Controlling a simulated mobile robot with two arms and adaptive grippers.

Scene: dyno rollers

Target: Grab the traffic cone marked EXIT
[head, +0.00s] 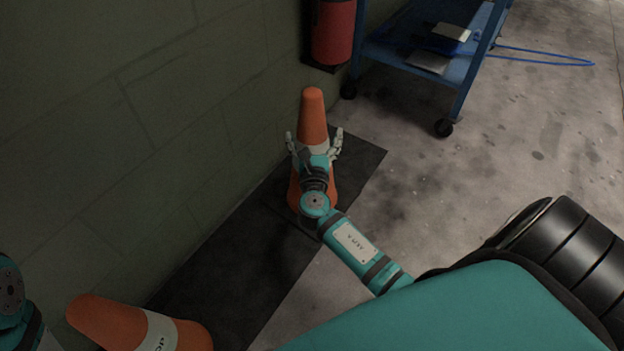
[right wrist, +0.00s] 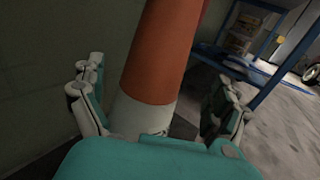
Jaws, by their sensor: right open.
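An orange traffic cone (head: 312,112) with a white band stands upright on a dark mat by the wall. My right gripper (head: 315,140) is open, with one finger on each side of this cone at about the white band. In the right wrist view the cone (right wrist: 162,55) rises between the open fingers of the gripper (right wrist: 160,100). No lettering is readable on its band, as my gripper covers part of it. A second orange cone (head: 115,322) at the bottom left leans in the picture and has partly visible letters on its white band. My left gripper does not show.
A dark mat (head: 235,265) runs along the block wall (head: 150,130). A red cylinder (head: 333,32) is on the wall behind the cone. A blue wheeled cart (head: 465,75) stands at the back right. Concrete floor (head: 520,150) to the right is clear.

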